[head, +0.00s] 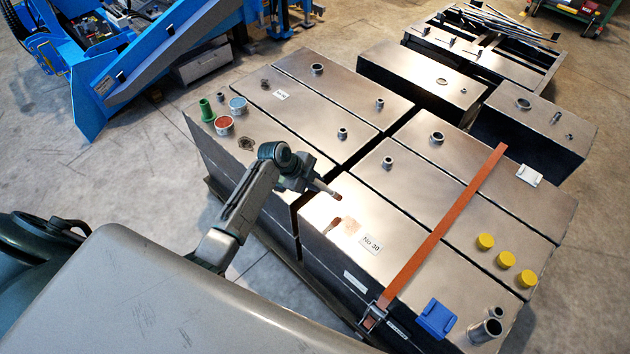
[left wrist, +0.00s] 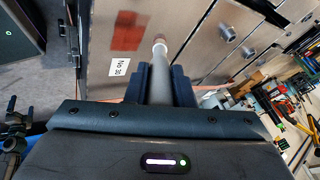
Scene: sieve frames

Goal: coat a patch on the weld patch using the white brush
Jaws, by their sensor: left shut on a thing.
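My left gripper (head: 309,184) is shut on the white brush (head: 326,188), and the left wrist view shows the brush's pale handle (left wrist: 161,78) between the two fingers. The brush has a reddish-brown tip. It points away from the gripper, over the near tank top. The weld patch (head: 346,226) is a reddish-brown area on that tank, close to the "No 30" label. The patch also shows in the left wrist view (left wrist: 127,32), left of the brush tip. In the head view the tip appears beyond the patch; I cannot tell its height above the metal. My right gripper is not in view.
A red-filled can (head: 224,126), a blue-filled can (head: 238,106) and a green cup (head: 207,110) stand on the left tank. An orange strap (head: 440,228) crosses the right tanks. Yellow caps (head: 505,259), a blue block (head: 436,318) and metal fittings stand on the tops.

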